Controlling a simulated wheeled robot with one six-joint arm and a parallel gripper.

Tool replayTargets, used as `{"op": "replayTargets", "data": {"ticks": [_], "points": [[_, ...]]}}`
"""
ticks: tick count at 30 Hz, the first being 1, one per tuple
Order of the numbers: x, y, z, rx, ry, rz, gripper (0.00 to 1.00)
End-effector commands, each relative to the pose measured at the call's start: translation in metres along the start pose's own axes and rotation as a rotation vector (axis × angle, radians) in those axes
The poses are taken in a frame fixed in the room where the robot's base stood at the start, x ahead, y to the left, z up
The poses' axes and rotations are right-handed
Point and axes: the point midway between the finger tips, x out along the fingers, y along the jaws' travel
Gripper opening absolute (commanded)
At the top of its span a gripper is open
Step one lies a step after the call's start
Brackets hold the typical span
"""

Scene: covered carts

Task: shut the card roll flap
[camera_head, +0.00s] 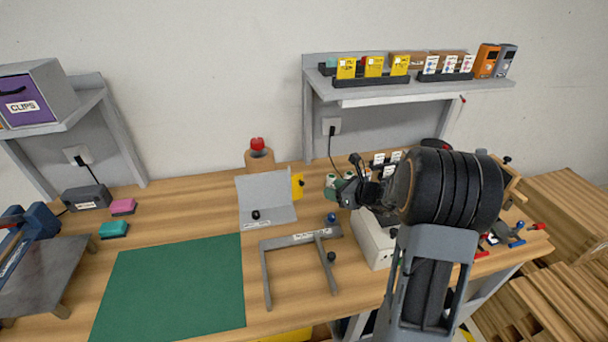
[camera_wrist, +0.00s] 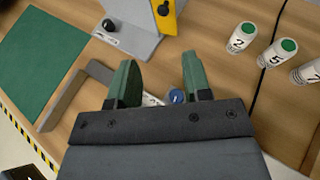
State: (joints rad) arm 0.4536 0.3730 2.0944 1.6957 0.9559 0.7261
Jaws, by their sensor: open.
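I cannot tell for sure which part is the card roll flap, as the labels are too small to read. A light grey panel (camera_head: 263,190) stands raised behind a grey base plate with a label and black knob; its lower part shows in the wrist view (camera_wrist: 135,40). A grey U-shaped frame (camera_head: 266,270) with a label, blue knob (camera_head: 331,217) and black knob lies right of it. A cream box (camera_head: 374,242) is partly hidden by my arm. My gripper (camera_head: 350,178) is open and empty, above the table. In the wrist view its green fingertips (camera_wrist: 160,75) are apart, the blue knob showing between them.
Numbered bottles (camera_wrist: 268,55) stand to the right in the wrist view. The green mat (camera_head: 175,285) is clear. A shelf (camera_head: 420,93) overhangs the back.

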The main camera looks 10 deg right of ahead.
Motion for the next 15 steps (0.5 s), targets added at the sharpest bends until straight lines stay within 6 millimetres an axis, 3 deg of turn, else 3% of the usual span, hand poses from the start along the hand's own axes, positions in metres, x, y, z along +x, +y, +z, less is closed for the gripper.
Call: {"op": "replayTargets", "data": {"ticks": [15], "points": [[0.090, -0.003, 0.001, 0.016, -0.003, -0.007, 0.45]]}}
